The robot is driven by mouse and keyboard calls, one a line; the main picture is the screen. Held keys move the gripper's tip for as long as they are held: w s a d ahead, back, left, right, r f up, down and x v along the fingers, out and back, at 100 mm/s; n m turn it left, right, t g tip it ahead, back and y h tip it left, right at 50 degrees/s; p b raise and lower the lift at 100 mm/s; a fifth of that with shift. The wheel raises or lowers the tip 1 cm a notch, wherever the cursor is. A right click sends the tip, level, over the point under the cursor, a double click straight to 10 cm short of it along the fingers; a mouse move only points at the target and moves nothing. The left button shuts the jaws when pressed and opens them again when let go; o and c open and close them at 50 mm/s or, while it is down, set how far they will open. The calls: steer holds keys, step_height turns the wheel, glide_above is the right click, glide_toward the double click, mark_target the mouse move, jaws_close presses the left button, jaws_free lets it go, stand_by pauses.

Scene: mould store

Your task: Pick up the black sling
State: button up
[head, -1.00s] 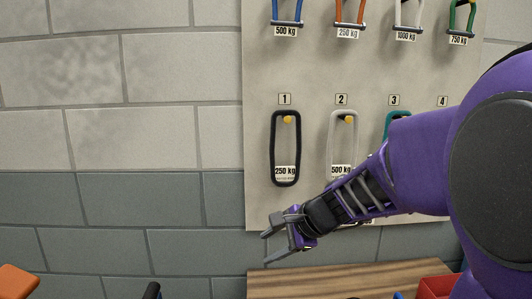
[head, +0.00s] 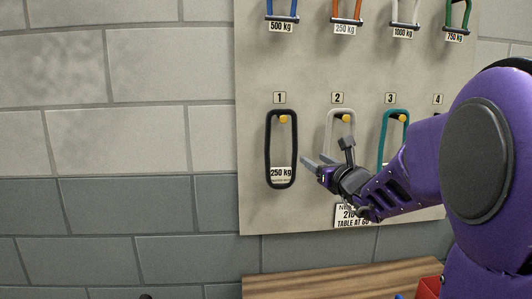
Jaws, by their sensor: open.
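The black sling (head: 268,150) hangs as a long upright loop on the yellow peg under number 1, with a white "250 kg" tag at its lower end. My gripper (head: 325,152) is open and empty, to the right of the black sling's lower half. Its fingers point left and up, one low near the sling's right side and one higher. In the picture a small gap shows between the fingers and the sling. I cannot tell the depth between them.
A grey sling (head: 328,130) hangs under number 2, partly hidden by my gripper. A teal sling (head: 383,135) hangs under number 3. A wooden table (head: 330,280) with a red bin (head: 428,288) is below. The wall to the left is clear.

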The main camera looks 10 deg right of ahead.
mark_target(295, 147)
steer(key=shift+w+a+r+p, duration=0.1)
steer(key=shift+w+a+p, duration=0.3)
steer(key=shift+w, duration=1.85)
steer(key=shift+w+a+r+p, duration=0.15)
steer(key=shift+w+a, duration=0.5)
steer(key=shift+w, duration=1.65)
steer(key=shift+w+a+f+p, duration=0.1)
steer(key=shift+w+a+p, duration=0.3)
steer(key=shift+w, duration=1.85)
steer(key=shift+a, duration=0.1)
jaws_close()
steer(key=shift+r, duration=0.1)
